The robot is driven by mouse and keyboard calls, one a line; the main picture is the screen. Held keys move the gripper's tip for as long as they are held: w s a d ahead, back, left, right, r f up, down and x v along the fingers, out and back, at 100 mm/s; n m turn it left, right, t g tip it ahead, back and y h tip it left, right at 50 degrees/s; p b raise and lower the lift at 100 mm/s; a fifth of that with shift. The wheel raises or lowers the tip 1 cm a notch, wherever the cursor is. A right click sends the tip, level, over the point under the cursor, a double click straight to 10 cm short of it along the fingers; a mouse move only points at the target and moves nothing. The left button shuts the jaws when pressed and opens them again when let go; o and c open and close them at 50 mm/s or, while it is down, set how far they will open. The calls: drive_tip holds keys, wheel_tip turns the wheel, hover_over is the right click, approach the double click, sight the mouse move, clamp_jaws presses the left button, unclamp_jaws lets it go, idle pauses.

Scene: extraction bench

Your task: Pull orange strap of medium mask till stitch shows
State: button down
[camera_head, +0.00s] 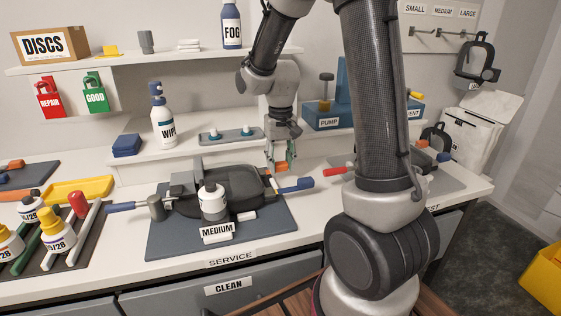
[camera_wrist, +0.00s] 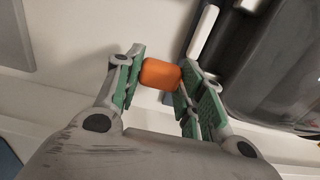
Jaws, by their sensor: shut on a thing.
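The medium mask (camera_head: 235,190) is a dark grey mask lying on a blue-grey mat, behind a white card reading MEDIUM (camera_head: 217,231). Its dark body also shows at the upper right of the wrist view (camera_wrist: 275,70). The orange strap end (camera_wrist: 160,73) sits between my fingertips; in the head view it is a small orange patch (camera_head: 281,167) at the mask's right rear. My gripper (camera_head: 281,160) is shut on it, with green-padded fingers on both sides, also in the wrist view (camera_wrist: 160,76). I cannot make out a stitch.
A raised shelf with a grey tray (camera_head: 230,136) and WIPE bottle (camera_head: 163,122) is behind. The pump unit (camera_head: 330,115) stands at the right rear.

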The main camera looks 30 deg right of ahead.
drive_tip(key=shift+s+d, duration=0.2)
drive_tip(key=shift+d, duration=0.85)
drive_tip(key=shift+s+d, duration=0.2)
drive_tip(key=shift+d, duration=0.8)
drive_tip(key=c, duration=0.9)
unclamp_jaws()
wheel_tip(320, 180, up, 12)
